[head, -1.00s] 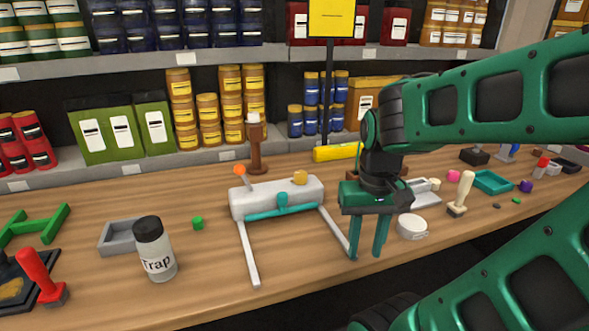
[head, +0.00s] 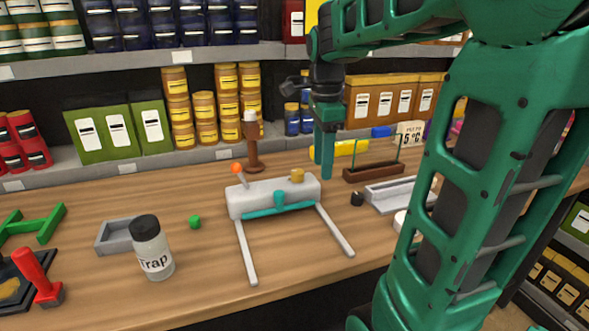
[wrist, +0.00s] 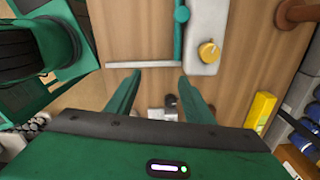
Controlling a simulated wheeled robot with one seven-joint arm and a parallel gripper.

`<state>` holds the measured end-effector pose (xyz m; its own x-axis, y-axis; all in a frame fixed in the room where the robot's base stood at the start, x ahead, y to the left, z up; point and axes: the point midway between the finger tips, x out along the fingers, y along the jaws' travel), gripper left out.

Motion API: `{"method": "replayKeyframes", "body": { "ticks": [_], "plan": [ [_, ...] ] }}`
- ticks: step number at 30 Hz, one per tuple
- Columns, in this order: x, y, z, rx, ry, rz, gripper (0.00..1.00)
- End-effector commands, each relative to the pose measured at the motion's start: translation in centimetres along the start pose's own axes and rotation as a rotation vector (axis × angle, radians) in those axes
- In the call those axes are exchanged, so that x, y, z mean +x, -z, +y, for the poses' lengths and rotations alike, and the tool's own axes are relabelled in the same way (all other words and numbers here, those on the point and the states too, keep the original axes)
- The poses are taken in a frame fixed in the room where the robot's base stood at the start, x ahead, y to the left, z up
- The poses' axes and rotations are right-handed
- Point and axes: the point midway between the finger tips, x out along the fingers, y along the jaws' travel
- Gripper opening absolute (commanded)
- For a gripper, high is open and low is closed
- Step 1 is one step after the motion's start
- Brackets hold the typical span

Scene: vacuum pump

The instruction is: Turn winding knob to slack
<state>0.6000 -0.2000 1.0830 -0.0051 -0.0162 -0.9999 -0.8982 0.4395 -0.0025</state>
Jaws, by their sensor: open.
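A white pump-like body (head: 245,200) stands on the wooden table. It has a yellow knob (head: 297,175) on its top right, an orange-tipped lever (head: 238,168) on its left, and a teal bar (head: 280,210) along its front. In the wrist view the yellow knob (wrist: 208,52) carries a small pale pointer mark, and the white body (wrist: 206,22) is partly cut off. My gripper (head: 325,160) points down, just right of and behind the body. In the wrist view its fingers (wrist: 161,78) are apart with nothing between the tips. The knob is outside them, beyond the right finger.
A white jar labelled Trap (head: 153,258) and a grey tray (head: 116,236) stand to the left. A brown post (head: 252,150) stands behind the body. A yellow bar (head: 350,147) and a brown rack (head: 372,172) lie near my gripper. My arm covers the right side.

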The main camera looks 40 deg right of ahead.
Motion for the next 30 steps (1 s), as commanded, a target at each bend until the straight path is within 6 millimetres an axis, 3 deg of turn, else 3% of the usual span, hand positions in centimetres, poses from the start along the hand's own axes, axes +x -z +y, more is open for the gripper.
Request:
{"method": "replayKeyframes", "body": {
  "ticks": [3, 9, 18, 23, 30],
  "plan": [
    [-1.3, -1.2, -3.0, 0.239, -0.001, -0.002, 0.48],
    [-2.9, -3.0, -7.0, 0.601, -0.004, -0.008, 0.48],
    [-3.7, -4.2, -9.3, 0.844, -0.011, -0.013, 0.48],
    [-2.4, -4.2, -9.3, 0.855, -0.012, -0.013, 0.48],
    [1.9, -4.3, -9.2, 0.853, -0.014, -0.012, 0.48]
  ]
}}
